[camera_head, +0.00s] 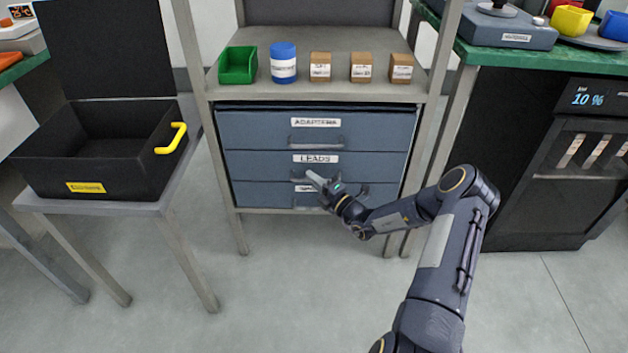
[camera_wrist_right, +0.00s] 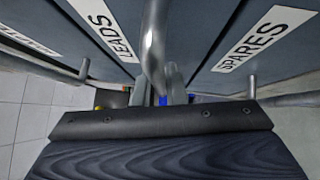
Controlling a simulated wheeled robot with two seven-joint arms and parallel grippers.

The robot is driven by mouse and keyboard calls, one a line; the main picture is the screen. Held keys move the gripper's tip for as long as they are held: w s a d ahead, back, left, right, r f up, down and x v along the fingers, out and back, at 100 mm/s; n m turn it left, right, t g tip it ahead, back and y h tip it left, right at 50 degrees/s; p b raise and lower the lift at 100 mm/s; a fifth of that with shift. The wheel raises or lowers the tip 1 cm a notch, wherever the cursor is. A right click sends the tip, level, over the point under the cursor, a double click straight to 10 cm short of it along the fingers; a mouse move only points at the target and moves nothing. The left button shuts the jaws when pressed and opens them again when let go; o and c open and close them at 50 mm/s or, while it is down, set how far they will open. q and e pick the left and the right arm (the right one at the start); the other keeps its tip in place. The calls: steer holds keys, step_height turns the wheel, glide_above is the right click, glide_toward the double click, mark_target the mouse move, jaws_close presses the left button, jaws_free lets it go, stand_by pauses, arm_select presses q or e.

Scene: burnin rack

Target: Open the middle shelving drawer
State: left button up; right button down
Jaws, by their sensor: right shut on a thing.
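The middle drawer (camera_head: 260,164), labelled LEADS, sits between the ADAPTERS drawer (camera_head: 250,128) and the bottom drawer (camera_head: 255,194), labelled SPARES in the wrist view. Its front looks about level with the others in the head view. My right gripper (camera_head: 316,182) is at the middle drawer's handle, partly covering it and the bottom label. In the right wrist view the metal handle bar (camera_wrist_right: 153,45) runs down between the fingers of my right gripper (camera_wrist_right: 172,88), which are shut on it. The LEADS label (camera_wrist_right: 107,30) is left of the bar. My left gripper is not in view.
A green bin (camera_head: 238,65), a blue jar (camera_head: 283,63) and three small brown boxes stand on the shelf above. An open black case (camera_head: 110,150) sits on a stand at left. A dark cabinet (camera_head: 545,160) stands right. The floor before the drawers is clear.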

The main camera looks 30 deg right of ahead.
steer(key=s+a+p, duration=0.5)
steer(key=s+a, duration=0.1)
steer(key=s, duration=0.4)
steer(key=s+a+p, duration=0.5)
steer(key=s+a, duration=0.1)
steer(key=s, duration=0.4)
steer(key=shift+a, duration=0.15)
steer(key=c, duration=1.5)
jaws_free()
steer(key=shift+s, duration=0.15)
steer(key=v, duration=0.7)
steer(key=shift+s+p, duration=0.25)
steer(key=shift+p, duration=0.2)
